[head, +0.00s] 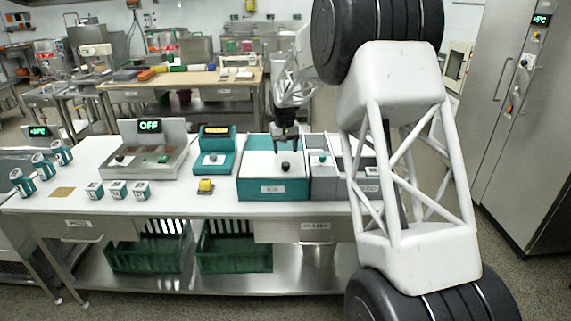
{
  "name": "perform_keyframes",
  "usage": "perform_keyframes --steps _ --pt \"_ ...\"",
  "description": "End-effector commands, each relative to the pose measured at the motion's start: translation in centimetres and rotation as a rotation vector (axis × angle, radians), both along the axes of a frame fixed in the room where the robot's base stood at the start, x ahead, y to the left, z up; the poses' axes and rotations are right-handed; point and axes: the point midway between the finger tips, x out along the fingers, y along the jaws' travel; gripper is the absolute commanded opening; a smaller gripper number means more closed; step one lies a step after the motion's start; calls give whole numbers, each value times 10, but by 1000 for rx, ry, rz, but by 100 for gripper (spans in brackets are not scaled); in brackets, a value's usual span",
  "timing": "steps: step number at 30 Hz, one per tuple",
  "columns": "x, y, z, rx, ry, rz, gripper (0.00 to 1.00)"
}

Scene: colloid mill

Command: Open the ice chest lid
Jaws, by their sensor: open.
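A teal box with a white lid (257,160), which looks like the ice chest (258,190), stands on the white worktop near its middle right. Its lid looks shut and carries a dark round knob (285,166). My gripper (286,150) points down over the back part of the lid, just above or behind the knob in the head view. Its jaws are open and hold nothing. I cannot tell the exact gap between fingertips and knob.
A grey box with a teal knob (322,156) stands close right of the chest. A teal device (214,160) and a yellow item (205,186) are to its left. Further left are a grey unit showing OFF (150,125) and several small labelled boxes. My arm hides the worktop's right end.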

Motion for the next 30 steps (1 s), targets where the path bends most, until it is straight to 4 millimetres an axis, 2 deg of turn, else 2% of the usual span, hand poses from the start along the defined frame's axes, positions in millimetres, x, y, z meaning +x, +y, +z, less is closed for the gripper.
perform_keyframes --steps 15,21,30 --pt "0 -1 -57 0 1 0 63" --pt "0 -2 -66 0 1 0 63" --pt "0 -2 -67 0 1 0 62"
